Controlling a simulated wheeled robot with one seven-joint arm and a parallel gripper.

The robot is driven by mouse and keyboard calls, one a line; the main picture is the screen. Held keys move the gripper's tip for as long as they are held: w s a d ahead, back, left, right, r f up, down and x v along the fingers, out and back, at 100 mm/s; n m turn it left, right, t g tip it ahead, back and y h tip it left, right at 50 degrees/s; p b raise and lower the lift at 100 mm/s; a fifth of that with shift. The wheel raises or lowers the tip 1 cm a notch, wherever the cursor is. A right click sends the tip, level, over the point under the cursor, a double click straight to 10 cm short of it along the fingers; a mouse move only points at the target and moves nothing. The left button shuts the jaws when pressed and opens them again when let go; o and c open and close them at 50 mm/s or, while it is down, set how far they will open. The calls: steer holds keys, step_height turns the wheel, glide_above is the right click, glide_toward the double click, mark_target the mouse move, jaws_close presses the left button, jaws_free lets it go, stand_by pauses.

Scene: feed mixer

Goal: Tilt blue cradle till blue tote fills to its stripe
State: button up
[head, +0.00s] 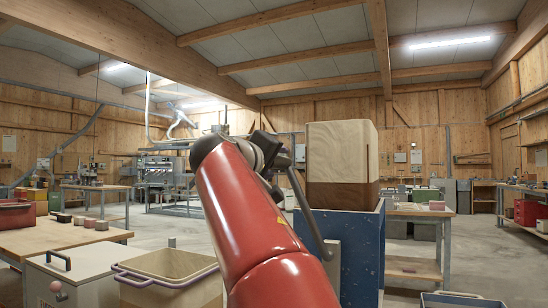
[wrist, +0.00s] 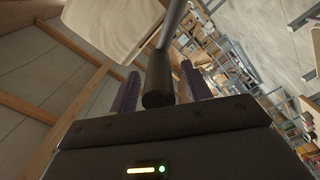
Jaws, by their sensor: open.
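The blue cradle (head: 366,245) stands right of my red arm, with a cream-and-brown bin (head: 340,150) upright in it. A grey lever (head: 314,222) slants up along its left side. A tote with a dark bluish rim (head: 458,299), likely the blue tote, is cut off at the bottom edge; its stripe and fill are not visible. In the wrist view, my gripper (wrist: 158,84) is open, its two purple fingers either side of the lever's dark grip (wrist: 158,80), with gaps visible. A pale bin surface (wrist: 112,25) shows beyond. In the head view my arm mostly hides the gripper.
A cream tote with a purple rim (head: 170,281) stands at lower left, next to a pale box with a black handle (head: 75,283). A wooden table (head: 60,240) is at far left. A workbench (head: 420,211) stands behind the cradle on the right. Open floor lies farther right.

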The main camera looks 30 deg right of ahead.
steer(key=shift+w+d, duration=0.1)
steer(key=shift+d, duration=0.1)
steer(key=shift+c, duration=0.3)
jaws_close()
